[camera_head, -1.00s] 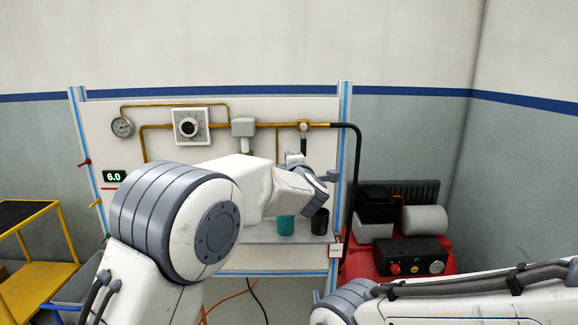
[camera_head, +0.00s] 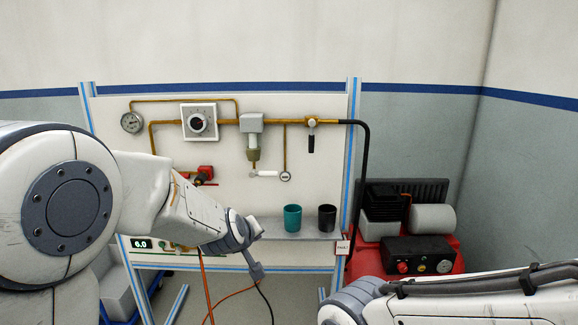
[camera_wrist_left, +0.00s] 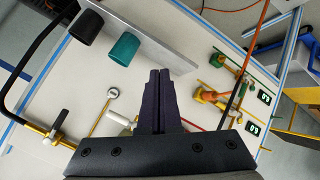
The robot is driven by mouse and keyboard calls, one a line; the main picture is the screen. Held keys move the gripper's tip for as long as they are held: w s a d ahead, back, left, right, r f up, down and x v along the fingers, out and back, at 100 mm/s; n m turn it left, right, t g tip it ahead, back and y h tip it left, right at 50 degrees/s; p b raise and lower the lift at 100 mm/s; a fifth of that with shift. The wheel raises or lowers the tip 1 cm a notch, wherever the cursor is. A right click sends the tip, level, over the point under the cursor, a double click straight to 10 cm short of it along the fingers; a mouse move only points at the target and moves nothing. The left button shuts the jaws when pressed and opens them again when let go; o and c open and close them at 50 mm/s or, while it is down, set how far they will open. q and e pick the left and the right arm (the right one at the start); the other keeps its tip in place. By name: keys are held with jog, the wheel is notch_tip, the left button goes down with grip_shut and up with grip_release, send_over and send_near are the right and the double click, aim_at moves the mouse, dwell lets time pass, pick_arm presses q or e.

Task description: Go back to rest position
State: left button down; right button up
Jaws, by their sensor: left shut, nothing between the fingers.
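My left gripper (camera_head: 257,251) is in front of the lower part of the panel, below and left of the two cups in the head view. In the left wrist view its dark fingers (camera_wrist_left: 160,85) are together with nothing between them. My left arm fills the left side of the head view. My right arm (camera_head: 470,298) shows at the lower right, and its gripper is outside the frame.
A white panel (camera_head: 225,145) carries brass pipes, a gauge (camera_head: 132,122), a dial (camera_head: 199,122) and a black-handled valve (camera_head: 311,133). A teal cup (camera_head: 292,218) and a black cup (camera_head: 327,218) stand on its shelf. A red compressor (camera_head: 410,255) is at right. Hoses (camera_head: 205,290) hang below.

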pick_arm(q)
jog(key=s+a+f+m+g+y, duration=0.1)
jog(key=s+a+f+m+g, duration=0.35)
jog(key=s, duration=0.65)
jog(key=s+a+f+m+g+y, duration=0.1)
jog(key=s+a+f+m+g, duration=0.15)
jog(key=s+a+f, duration=0.65)
jog(key=s+d+r+m+g+h, duration=0.1)
jog(key=s+d+r+m+g, duration=0.4)
jog(key=s+d, duration=1.15)
notch_tip(320, 180, up, 17)
jog(key=m+t+p, duration=0.1)
jog(key=p, duration=1.3)
jog(key=shift+s+d+m+t, duration=0.15)
jog(key=shift+d+m+t, duration=0.05)
jog(key=shift+m+t, duration=0.1)
